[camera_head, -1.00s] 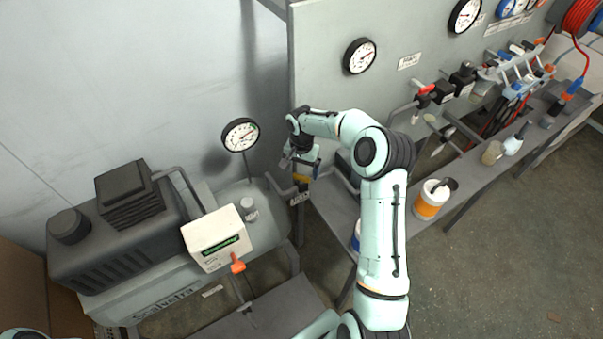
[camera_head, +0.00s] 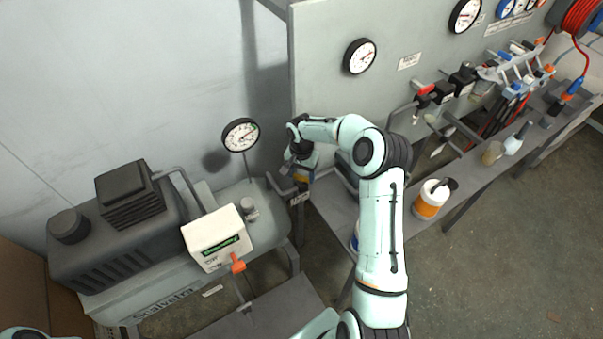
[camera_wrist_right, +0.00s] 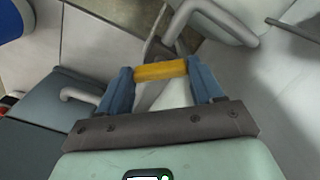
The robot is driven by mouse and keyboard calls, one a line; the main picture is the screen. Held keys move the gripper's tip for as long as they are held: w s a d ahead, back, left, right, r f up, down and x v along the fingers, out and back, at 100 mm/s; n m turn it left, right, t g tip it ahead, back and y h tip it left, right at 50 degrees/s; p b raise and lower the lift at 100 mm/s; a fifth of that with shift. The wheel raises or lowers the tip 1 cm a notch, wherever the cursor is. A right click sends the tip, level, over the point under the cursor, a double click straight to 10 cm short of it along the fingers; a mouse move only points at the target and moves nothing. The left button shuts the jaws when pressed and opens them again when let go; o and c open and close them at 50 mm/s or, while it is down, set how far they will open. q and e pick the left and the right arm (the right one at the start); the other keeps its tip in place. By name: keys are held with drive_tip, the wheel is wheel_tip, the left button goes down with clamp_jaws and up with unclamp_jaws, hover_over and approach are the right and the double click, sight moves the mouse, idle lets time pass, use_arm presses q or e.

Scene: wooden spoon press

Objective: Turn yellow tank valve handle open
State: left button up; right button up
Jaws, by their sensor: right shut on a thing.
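The yellow valve handle (camera_wrist_right: 160,71) lies crosswise between the two blue fingers of my right gripper (camera_wrist_right: 161,80) in the right wrist view. The fingers are shut on it, one at each end. In the head view my right gripper (camera_head: 302,176) points down at the pipework between the tank (camera_head: 262,215) and the grey panel. There the handle is small and mostly hidden by the gripper, so its exact angle is hard to tell. My left gripper is outside the views.
A dark compressor (camera_head: 125,235) and a white box (camera_head: 215,240) with an orange-red lever stand left of my gripper. A gauge (camera_head: 240,135) rises behind the tank. The grey panel (camera_head: 330,90) stands close behind my right arm. A bench (camera_head: 445,205) on the right holds a white-and-orange tub (camera_head: 430,200).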

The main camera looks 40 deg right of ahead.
sight(301, 176)
drive_tip(key=shift+n, duration=0.3)
drive_tip(key=n, duration=0.4)
drive_tip(key=shift+r+n, duration=0.1)
drive_tip(key=shift+n, duration=0.3)
drive_tip(key=n, duration=0.4)
drive_tip(key=shift+n, duration=0.4)
drive_tip(key=o, duration=1.1)
drive_tip(key=shift+c, duration=0.2)
wheel_tip(301, 176, up, 13)
drive_tip(key=shift+r, duration=0.2)
drive_tip(key=shift+f, duration=0.1)
